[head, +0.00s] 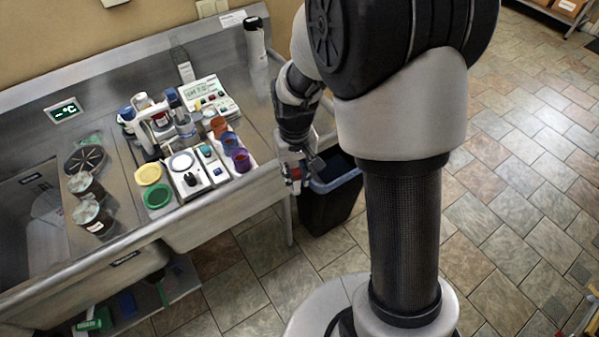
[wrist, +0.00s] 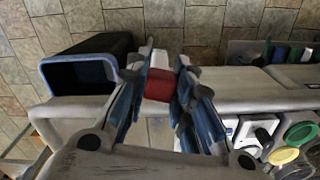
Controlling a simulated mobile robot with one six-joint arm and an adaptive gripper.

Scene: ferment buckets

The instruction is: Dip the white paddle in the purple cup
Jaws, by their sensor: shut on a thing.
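My gripper (head: 294,160) hangs just off the right end of the steel sink bench. In the wrist view my gripper (wrist: 160,92) has its blue-padded fingers shut on a red block with white parts showing beyond and below it. This looks to be the white paddle (wrist: 160,58) with a red grip; its full shape is hidden by the fingers. The purple cup (head: 241,160) stands upright at the near end of a short row of cups on the bench, to the left of my gripper. The paddle is apart from the cup. I cannot make out the purple cup in the wrist view.
Orange cups (head: 219,126) stand behind the purple cup. A white device (head: 189,172), yellow disc (head: 148,174), green disc (head: 158,195) and dark jars (head: 93,217) lie to the left. A dark bin (head: 330,201) with a blue rim is on the floor below my gripper.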

